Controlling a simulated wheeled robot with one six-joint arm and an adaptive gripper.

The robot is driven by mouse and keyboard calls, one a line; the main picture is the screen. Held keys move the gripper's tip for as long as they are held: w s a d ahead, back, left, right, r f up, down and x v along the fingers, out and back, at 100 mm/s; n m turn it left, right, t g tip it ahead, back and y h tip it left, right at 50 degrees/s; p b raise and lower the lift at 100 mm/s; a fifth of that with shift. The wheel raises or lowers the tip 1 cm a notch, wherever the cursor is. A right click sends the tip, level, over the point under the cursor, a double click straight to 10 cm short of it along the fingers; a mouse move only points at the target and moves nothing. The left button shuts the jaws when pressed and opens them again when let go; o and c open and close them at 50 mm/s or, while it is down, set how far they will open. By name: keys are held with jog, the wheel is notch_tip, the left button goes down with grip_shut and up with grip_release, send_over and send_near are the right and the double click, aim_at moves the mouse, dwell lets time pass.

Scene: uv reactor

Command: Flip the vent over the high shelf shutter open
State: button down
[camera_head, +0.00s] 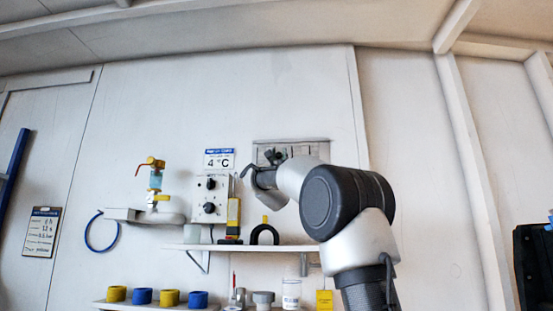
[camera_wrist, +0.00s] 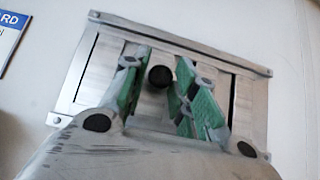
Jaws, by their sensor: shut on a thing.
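The vent over the high shelf is a grey metal panel in a frame (camera_wrist: 103,47), fixed to the wall. In the head view its frame (camera_head: 318,144) shows above the shelf, partly hidden by my arm. A round black knob (camera_wrist: 159,77) stands out from the panel's slatted face. My gripper (camera_wrist: 161,72) has its green-padded fingers on either side of the knob and is shut on it. In the head view my gripper (camera_head: 273,158) is small, at the panel's left part. The wrist view does not clearly show whether the shutter is open.
A sign reading 4 C (camera_head: 219,159) and a control box with two dials (camera_head: 208,198) are left of the vent. The shelf (camera_head: 215,247) below holds a yellow-and-black tool (camera_head: 233,215) and a black arch-shaped thing (camera_head: 265,234).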

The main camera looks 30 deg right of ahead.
jog(key=shift+s+d, duration=0.9)
jog(key=shift+d, duration=0.3)
jog(key=c, duration=1.3)
grip_release()
jog(key=shift+d, duration=0.15)
jog(key=v, duration=1.2)
